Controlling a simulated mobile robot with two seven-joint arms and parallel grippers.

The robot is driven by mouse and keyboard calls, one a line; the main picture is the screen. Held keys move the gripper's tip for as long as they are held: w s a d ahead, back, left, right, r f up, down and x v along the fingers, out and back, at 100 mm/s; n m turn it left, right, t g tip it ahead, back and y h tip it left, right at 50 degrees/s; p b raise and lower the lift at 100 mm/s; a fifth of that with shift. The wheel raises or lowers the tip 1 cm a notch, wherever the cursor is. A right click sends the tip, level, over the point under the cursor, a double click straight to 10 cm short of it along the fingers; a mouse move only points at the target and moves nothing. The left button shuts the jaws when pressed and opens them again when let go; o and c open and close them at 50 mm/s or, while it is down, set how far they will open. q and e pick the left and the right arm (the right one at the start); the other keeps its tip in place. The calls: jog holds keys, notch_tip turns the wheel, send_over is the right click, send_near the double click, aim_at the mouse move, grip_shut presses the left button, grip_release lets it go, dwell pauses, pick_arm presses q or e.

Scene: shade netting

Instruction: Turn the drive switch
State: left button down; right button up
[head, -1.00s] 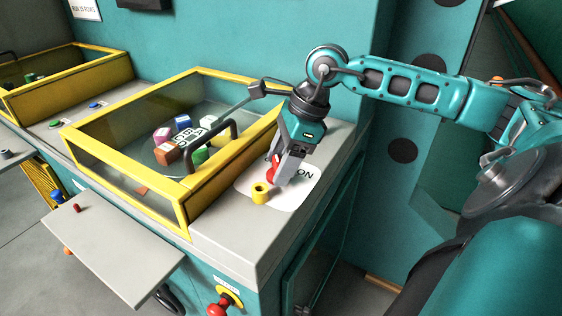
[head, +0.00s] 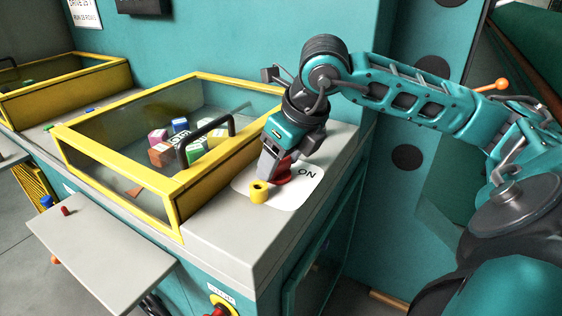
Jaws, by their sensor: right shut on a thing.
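The drive switch (head: 283,178) is a red knob on a white plate (head: 302,194) marked "ON", on the grey counter right of the yellow-framed box. My right gripper (head: 271,178) points down at the switch and is shut on it, and its fingers hide part of the red knob. A small yellow ring-shaped piece (head: 259,191) stands on the plate just in front of the fingers. My left gripper is not in view.
The yellow-framed clear box (head: 180,215) with a dark handle (head: 205,138) and several coloured blocks stands close left of my right gripper. A grey shelf (head: 105,250) juts out at the front left. A red stop knob is low on the front.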

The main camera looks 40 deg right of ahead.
jog(key=m+h, duration=0.1)
jog(key=m, duration=0.1)
jog(key=shift+a+m, duration=0.1)
jog(key=shift+m, duration=0.3)
jog(key=m+h, duration=0.1)
jog(key=m, duration=0.1)
jog(key=shift+m, duration=0.4)
jog(key=shift+m+g+h, duration=0.3)
jog(key=shift+m, duration=0.4)
jog(key=o, duration=1.1)
jog(key=shift+c, duration=0.2)
